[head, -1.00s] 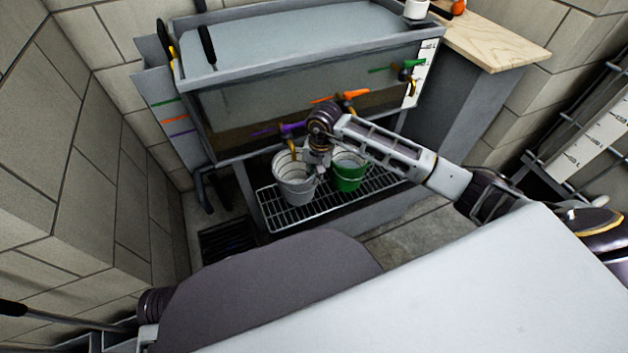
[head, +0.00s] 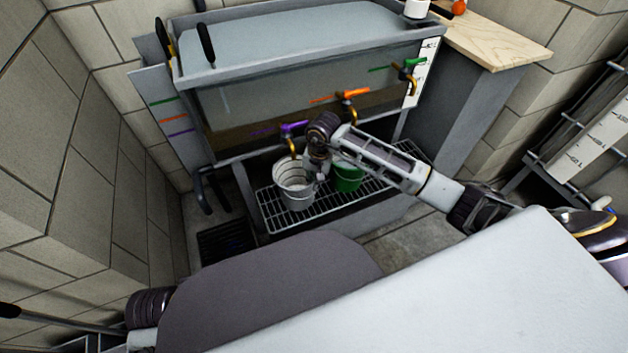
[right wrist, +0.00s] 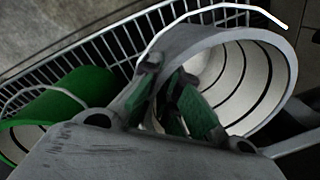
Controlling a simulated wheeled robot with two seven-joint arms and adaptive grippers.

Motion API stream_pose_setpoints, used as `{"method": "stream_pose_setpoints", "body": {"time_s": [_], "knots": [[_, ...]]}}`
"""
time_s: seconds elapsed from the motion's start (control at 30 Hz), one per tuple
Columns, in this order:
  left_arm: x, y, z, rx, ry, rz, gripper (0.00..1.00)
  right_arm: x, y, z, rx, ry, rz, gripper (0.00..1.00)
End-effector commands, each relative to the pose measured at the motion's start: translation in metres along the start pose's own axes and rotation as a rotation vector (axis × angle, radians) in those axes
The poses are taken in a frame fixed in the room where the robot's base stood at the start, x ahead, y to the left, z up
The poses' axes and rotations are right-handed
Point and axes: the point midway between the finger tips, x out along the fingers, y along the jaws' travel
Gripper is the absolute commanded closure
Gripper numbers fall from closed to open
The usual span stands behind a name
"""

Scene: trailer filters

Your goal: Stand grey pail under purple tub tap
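My right gripper (head: 320,176) is at the pail's right rim. In the right wrist view its green-padded fingers (right wrist: 168,88) straddle the rim and appear closed on it. The exact contact is partly hidden. My left gripper is out of view.
A green pail (head: 347,178) stands right beside the grey one, partly behind my right gripper. The wire rack (head: 270,213) has bare room at its front. The tub (head: 300,100) also has an orange tap (head: 349,97) and a green tap (head: 407,70). A block wall is on the left.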

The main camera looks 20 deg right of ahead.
Motion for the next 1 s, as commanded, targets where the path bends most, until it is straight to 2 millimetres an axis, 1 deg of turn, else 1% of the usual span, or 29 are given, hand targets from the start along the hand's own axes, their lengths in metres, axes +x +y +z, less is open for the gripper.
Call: {"method": "stream_pose_setpoints", "body": {"time_s": [0.23,0.27,0.3,0.4,0.43,0.87,0.93,1.0], "knots": [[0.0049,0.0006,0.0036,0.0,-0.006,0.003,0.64,0.0031,0.0003,-0.0002,-0.001,0.001,0.0,1.0],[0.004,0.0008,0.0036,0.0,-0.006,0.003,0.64,0.0029,0.0004,0.0001,0.0,0.0,0.001,0.92],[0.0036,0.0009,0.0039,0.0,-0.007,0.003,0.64,0.0026,0.0004,0.0001,0.0,0.0,0.001,0.87],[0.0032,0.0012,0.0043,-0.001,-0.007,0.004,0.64,0.0025,0.0003,0.0001,0.0,0.0,0.0,0.74],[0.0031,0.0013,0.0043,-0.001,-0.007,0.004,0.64,0.0025,0.0003,0.0001,0.0,0.0,0.0,0.73],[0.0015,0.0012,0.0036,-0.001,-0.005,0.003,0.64,0.0009,0.0,0.0002,0.0,0.0,0.0,0.73],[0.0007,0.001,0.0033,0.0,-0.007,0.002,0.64,-0.0008,-0.0002,0.0002,0.0,0.0,0.0,0.73],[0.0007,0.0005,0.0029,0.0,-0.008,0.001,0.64,-0.0066,-0.0003,-0.0007,-0.001,0.002,-0.001,0.73]]}}
